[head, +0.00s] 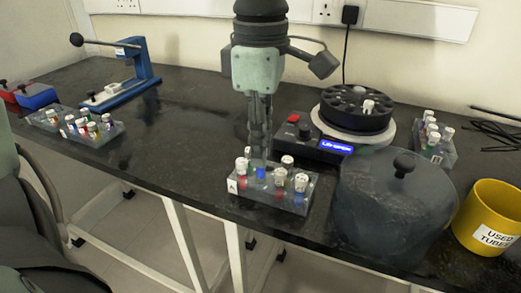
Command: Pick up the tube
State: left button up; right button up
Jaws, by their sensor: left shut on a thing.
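My left gripper (259,153) points straight down over the near tube rack (268,200), with its fingers close together. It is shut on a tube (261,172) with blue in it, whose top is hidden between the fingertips. The tube is still at the rack, and I cannot tell whether it is lifted at all. Other tubes with white caps stand in the same rack around the fingers, some with red or blue contents. My right gripper is not in view.
A centrifuge (352,110) with an open rotor stands behind right of the rack. Its clear domed lid (390,205) rests to the right, beside a yellow used-tubes bin (491,215). More tube racks stand at left and far right.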

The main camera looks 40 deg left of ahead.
pick_arm(q)
jog(key=s+a+r+p, duration=0.3)
jog(key=s+a+r, duration=0.4)
jog(key=s+a, duration=0.1)
jog(key=shift+s+r, duration=0.25)
jog(key=shift+s, duration=0.05)
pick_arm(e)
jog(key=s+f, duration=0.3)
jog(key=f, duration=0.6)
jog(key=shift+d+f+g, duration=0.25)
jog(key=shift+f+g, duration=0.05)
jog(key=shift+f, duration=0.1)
